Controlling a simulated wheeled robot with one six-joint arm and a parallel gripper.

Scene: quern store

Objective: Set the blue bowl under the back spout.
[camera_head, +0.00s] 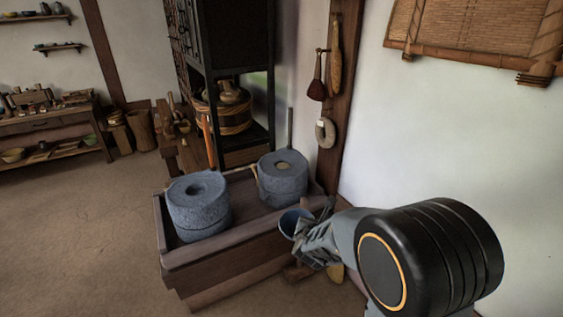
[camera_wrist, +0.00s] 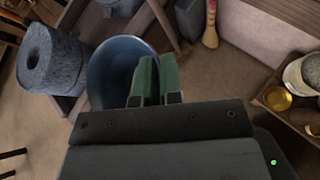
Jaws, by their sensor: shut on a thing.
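The blue bowl (camera_head: 291,224) is in my gripper (camera_head: 308,232), at the right front side of the wooden trough. In the wrist view the green fingers of my gripper (camera_wrist: 157,80) are closed together at the rim of the blue bowl (camera_wrist: 112,62), whose inside looks empty. Two grey stone querns sit in the trough: the front-left quern (camera_head: 198,208) and the back-right quern (camera_head: 283,180), which has a pale patch on top. One quern also shows in the wrist view (camera_wrist: 50,62). I cannot make out either spout clearly.
The wooden trough (camera_head: 225,264) stands on the brown floor. A dark shelf cabinet (camera_head: 238,100) is behind it, and a post (camera_head: 340,90) with hanging tools is at the right. The wrist view shows a tray (camera_wrist: 262,101) with a golden bowl (camera_wrist: 278,98). Floor at the left is clear.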

